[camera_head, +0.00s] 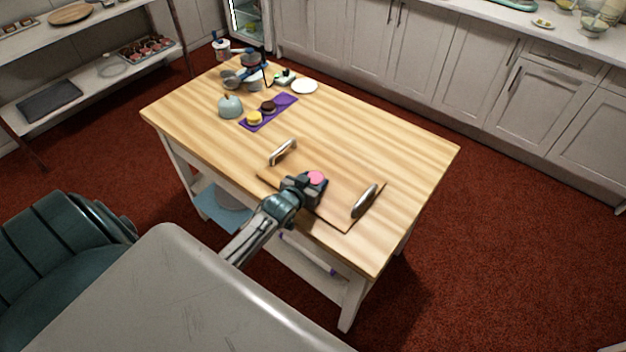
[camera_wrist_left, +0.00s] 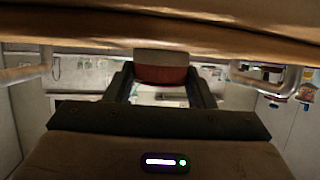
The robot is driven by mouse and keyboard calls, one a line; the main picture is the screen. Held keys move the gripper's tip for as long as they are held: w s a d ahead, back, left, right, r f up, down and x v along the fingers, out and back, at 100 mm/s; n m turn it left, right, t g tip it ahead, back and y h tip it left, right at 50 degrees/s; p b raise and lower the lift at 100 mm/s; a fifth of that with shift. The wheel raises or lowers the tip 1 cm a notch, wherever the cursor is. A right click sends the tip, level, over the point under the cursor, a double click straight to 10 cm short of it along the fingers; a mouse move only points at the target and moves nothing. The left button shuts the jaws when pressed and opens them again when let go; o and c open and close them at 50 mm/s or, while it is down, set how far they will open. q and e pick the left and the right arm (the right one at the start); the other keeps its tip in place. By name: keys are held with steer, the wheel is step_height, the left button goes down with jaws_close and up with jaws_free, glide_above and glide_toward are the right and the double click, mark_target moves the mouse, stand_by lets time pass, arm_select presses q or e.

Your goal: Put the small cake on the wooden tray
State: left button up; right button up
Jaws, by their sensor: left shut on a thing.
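The small cake (camera_head: 316,178) has a pink top in the head view. In the left wrist view the cake (camera_wrist_left: 161,72) shows a reddish side between the two fingers. My left gripper (camera_head: 312,184) is shut on it, over the wooden tray. The wooden tray (camera_head: 342,207) is a flat board with a metal handle at each end, at the near part of the table. In the left wrist view the tray (camera_wrist_left: 70,25) fills the top edge, close to the cake. I cannot tell if they touch. My right gripper is not in view.
On the wooden table (camera_head: 385,146), a purple mat (camera_head: 283,107) holds a yellow cake (camera_head: 254,118) and a dark cake (camera_head: 268,106). A pale blue dome (camera_head: 231,107) and a white plate (camera_head: 304,87) stand near the far end. The table's right side is clear.

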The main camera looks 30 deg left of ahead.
arm_select(q)
steer(key=o, duration=1)
steer(key=shift+o, duration=0.2)
steer(key=b+v, duration=0.2)
steer(key=v, duration=0.8)
steer(key=shift+s+r, duration=0.15)
steer(key=shift+s, duration=0.15)
steer(key=shift+s+r, duration=0.3)
steer(key=shift+s, duration=0.25)
steer(key=shift+s+r, duration=0.1)
